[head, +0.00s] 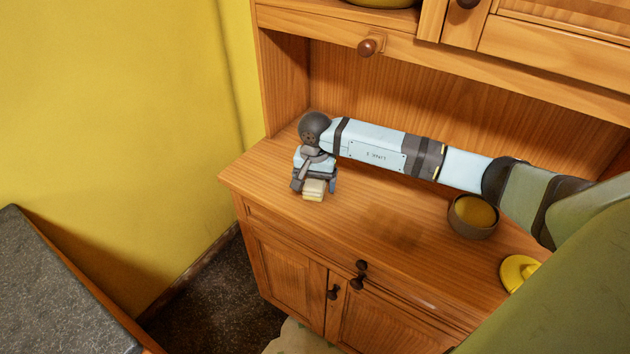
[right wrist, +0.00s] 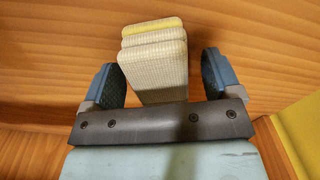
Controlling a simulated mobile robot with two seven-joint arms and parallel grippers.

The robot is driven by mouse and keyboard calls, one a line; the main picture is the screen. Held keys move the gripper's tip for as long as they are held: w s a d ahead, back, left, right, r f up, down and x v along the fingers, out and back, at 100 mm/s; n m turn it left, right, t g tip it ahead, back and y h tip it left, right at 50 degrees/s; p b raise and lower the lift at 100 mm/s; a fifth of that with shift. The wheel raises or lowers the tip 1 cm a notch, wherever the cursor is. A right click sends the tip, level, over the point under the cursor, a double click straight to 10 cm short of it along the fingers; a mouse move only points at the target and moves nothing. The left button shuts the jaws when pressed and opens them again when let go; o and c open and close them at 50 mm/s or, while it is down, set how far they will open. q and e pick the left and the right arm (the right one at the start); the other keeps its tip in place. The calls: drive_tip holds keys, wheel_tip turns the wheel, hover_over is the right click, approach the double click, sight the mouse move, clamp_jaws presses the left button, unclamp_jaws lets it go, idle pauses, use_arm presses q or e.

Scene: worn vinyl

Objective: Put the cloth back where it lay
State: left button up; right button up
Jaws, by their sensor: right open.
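The cloth (head: 314,190) is a small folded stack with cream and pale yellow layers. It is at the left end of the wooden cabinet's counter in the head view. My right gripper (head: 315,183) is over it, with the arm reaching in from the right. In the right wrist view the cloth (right wrist: 153,55) stands between the two blue-grey fingers, with a visible gap on each side. The right gripper is open. The gripper hides part of the cloth in the head view. My left gripper is not in view.
A brown bowl (head: 468,226) with a yellow-brown inside stands on the counter (head: 355,235) at the right. A yellow object (head: 517,271) lies near the front edge, partly hidden by my arm. The counter's middle is clear. A dark-topped surface (head: 60,290) is at lower left.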

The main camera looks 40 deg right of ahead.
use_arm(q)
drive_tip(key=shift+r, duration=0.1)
use_arm(e)
drive_tip(key=shift+r, duration=0.15)
use_arm(q)
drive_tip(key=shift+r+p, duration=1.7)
drive_tip(key=shift+p, duration=0.1)
use_arm(e)
drive_tip(key=shift+r, duration=3.9)
drive_tip(key=shift+f, duration=0.1)
